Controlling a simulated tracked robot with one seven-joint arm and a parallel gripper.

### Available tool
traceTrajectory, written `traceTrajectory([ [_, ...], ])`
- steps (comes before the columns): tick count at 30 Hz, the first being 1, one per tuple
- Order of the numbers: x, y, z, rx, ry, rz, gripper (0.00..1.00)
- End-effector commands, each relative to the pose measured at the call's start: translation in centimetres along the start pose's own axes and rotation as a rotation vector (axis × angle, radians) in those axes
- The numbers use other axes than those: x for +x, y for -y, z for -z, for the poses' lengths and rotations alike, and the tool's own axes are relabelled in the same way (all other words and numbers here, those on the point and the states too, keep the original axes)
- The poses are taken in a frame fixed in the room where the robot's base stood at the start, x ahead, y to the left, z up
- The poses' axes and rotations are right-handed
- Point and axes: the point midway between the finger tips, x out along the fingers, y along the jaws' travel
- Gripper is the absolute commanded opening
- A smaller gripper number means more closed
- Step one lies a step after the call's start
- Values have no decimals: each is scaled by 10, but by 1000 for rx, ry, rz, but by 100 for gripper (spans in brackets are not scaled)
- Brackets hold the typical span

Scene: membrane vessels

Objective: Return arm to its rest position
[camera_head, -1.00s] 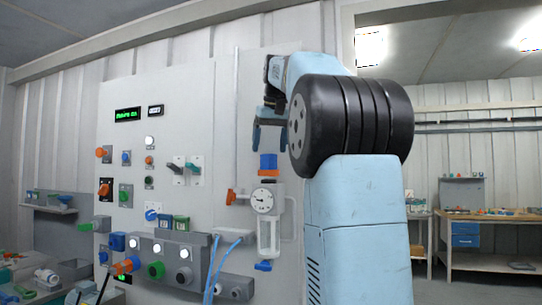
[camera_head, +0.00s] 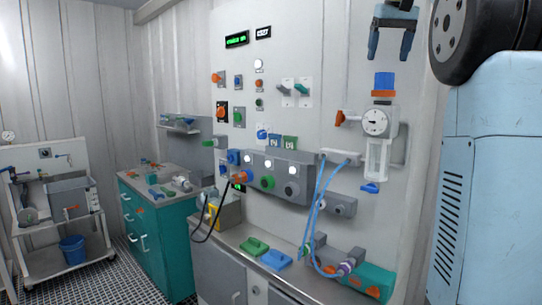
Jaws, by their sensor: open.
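My gripper (camera_head: 391,45) is at the top right of the head view, in front of the grey-white wall panel. Its two dark blue-grey fingers point down and stand apart, with nothing between them. It hangs above the blue cap (camera_head: 384,80) of a gauge unit, with a visible gap in the picture. The round gauge (camera_head: 375,122) sits below that cap, with an orange handle at its left. My arm's large black joint and pale blue link fill the right edge. The links between that joint and the gripper are mostly out of frame.
The panel carries switches, knobs and a grey connector block (camera_head: 280,172). Blue hoses (camera_head: 318,215) loop down to the bench. A teal cabinet (camera_head: 150,235) and a wheeled cart (camera_head: 65,240) stand at left. Patterned floor shows between them.

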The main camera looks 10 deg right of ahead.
Motion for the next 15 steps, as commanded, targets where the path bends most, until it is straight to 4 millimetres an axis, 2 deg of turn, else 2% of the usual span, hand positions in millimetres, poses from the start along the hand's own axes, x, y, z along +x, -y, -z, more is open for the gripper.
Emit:
traceTrajectory([
  [5, 10, 15, -28, -10, -9, 17, 80],
  [8, 21, 27, -52, -20, -16, 28, 80],
  [15, 60, 59, -125, -48, -37, 52, 80],
])
